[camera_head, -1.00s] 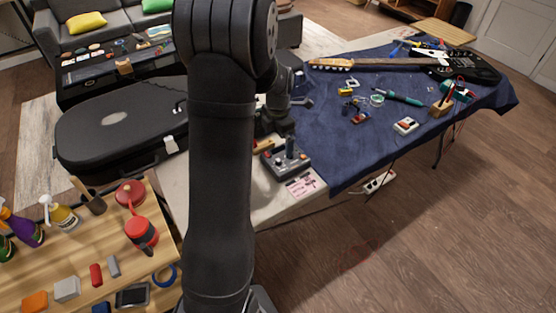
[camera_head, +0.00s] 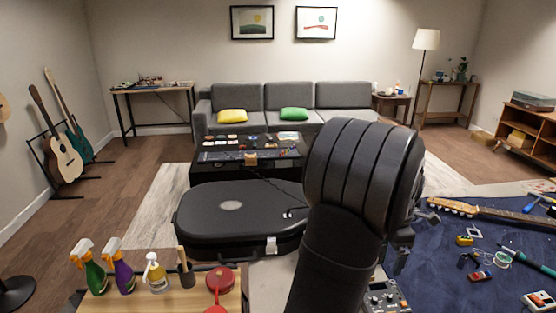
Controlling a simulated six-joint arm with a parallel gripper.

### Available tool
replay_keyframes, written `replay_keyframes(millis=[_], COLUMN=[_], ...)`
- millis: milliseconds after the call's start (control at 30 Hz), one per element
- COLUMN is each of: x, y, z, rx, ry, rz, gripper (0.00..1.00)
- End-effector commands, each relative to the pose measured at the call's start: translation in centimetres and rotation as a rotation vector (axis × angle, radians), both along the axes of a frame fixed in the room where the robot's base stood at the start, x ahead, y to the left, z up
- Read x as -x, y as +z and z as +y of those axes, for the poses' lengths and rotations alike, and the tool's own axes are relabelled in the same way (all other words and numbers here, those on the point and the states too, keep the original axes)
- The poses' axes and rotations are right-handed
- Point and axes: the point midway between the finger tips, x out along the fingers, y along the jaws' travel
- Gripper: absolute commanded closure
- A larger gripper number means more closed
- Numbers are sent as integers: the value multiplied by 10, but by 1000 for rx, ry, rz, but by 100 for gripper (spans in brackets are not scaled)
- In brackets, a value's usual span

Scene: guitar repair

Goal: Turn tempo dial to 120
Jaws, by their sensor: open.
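A grey device with knobs (camera_head: 388,297) sits at the bottom of the view, just right of my arm and cut off by the frame edge. It looks like the one bearing the tempo dial, but the dial's numbers are too small to read. My gripper (camera_head: 400,262) shows partly behind my large black arm, above and close to the device. It is open, and I see nothing held in it. I cannot tell whether it touches the device.
A blue cloth (camera_head: 450,285) with a guitar neck (camera_head: 490,211) and small tools lies to the right. A black guitar case (camera_head: 240,215) lies left of my arm. Spray bottles (camera_head: 124,277) and a red round object (camera_head: 221,279) stand on the wooden top at bottom left.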

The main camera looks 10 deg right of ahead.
Motion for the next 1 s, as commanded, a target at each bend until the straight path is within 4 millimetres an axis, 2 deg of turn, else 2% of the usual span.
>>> replay_keyframes(millis=[33, 233, 367, 467, 1000], x=[0, -1, -6, -15, -65], y=[0, -1, -3, -6, -22], z=[0, 0, 1, 3, 14], rx=[0, 0, 0, 9, 249], ry=[0, -8, -89, -220, -1096], rz=[0, 3, 29, 69, 252], gripper=[20, 59, 60, 60, 60])
